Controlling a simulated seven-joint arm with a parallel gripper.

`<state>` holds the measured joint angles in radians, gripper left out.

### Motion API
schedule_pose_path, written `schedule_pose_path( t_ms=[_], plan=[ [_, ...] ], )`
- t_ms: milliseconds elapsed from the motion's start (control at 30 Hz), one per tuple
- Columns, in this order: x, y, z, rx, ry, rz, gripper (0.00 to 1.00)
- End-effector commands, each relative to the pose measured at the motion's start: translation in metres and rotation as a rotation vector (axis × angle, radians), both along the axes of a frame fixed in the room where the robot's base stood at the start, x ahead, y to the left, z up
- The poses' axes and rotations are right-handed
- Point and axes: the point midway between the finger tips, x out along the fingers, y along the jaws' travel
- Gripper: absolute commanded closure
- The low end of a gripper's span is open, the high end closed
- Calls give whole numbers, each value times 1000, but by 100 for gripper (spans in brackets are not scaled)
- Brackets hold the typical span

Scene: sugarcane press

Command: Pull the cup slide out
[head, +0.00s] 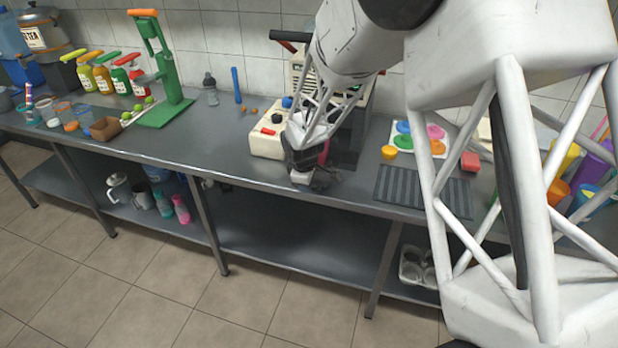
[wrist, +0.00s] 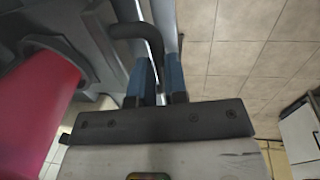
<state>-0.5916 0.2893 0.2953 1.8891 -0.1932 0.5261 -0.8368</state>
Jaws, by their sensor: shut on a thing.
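The cream sugarcane press (head: 265,143) stands on the steel counter, mostly hidden behind my arm. My gripper (head: 303,178) is low at the press's front, near the counter's front edge. In the wrist view my gripper (wrist: 160,84) has its blue-padded fingers shut on a dark curved handle (wrist: 138,32), which I take to be the cup slide's handle. A pink cup (wrist: 38,100) sits beside it at the left of the wrist view, in a grey holder (wrist: 75,40). How far the slide is out cannot be told.
A dark ribbed mat (head: 422,188) lies right of the press, with a tray of coloured discs (head: 420,138) behind it. A green hand press (head: 165,100) and several bottles stand at the left. The counter between the green press and the cream press is mostly clear.

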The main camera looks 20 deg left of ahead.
Motion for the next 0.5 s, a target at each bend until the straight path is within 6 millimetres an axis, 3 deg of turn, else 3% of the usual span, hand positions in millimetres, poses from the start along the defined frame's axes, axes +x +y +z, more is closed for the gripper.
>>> schedule_pose_path(
  t_ms=[433, 467, 500],
  plan=[
    [-4, 1, 1, 2, -2, 0, 100],
    [-4, 1, 1, 2, -2, 0, 85],
    [-4, 1, 1, 2, -2, 0, 79]
  ],
)
